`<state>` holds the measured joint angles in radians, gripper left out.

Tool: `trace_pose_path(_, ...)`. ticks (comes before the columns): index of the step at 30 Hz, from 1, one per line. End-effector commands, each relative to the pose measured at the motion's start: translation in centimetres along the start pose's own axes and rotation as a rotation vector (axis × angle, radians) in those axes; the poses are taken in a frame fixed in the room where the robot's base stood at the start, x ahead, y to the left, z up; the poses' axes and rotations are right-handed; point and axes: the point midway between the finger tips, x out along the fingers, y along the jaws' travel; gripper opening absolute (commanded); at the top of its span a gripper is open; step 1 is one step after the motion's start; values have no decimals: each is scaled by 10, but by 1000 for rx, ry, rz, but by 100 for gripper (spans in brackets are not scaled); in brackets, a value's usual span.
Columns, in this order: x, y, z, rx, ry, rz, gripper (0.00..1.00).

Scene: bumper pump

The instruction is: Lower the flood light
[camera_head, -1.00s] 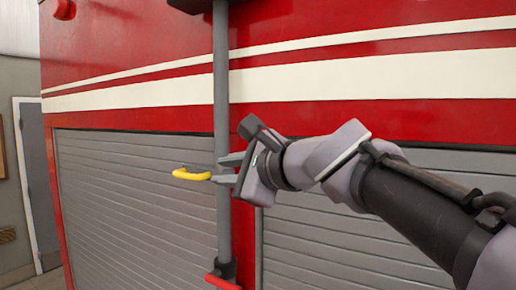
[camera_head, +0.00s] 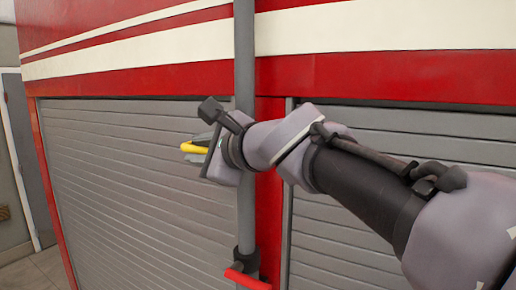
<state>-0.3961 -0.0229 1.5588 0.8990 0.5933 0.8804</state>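A grey vertical pole (camera_head: 244,60) stands in front of the red truck body, passing behind my arm. A yellow handle (camera_head: 193,148) sticks out to the left of the pole at mid-height. A red handle (camera_head: 247,278) is on the pole near the bottom edge, below a dark collar (camera_head: 246,257). My gripper (camera_head: 203,146) is at the yellow handle, its fingers pointing left; a grey finger shows just above the yellow. The gripper's body hides the rest of the fingers and the handle's inner end, so whether they grip it is unclear. No flood light lamp is in view.
Grey roller shutters (camera_head: 130,180) lie behind the pole on both sides of a red upright (camera_head: 270,200). A grey door (camera_head: 28,150) and bare floor (camera_head: 40,272) show at the far left. The space left of the handle is clear.

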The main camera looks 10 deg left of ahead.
Motion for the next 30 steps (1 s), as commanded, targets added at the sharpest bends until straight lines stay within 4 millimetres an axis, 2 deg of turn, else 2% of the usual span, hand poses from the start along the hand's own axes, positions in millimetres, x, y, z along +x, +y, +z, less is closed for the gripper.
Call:
trace_pose_path(4, 0, 0, 0, 0, 0, 0, 23)
trace_pose_path(8, 0, 0, 0, 0, 0, 0, 0)
trace_pose_path(30, 0, 0, 0, 0, 0, 0, 0)
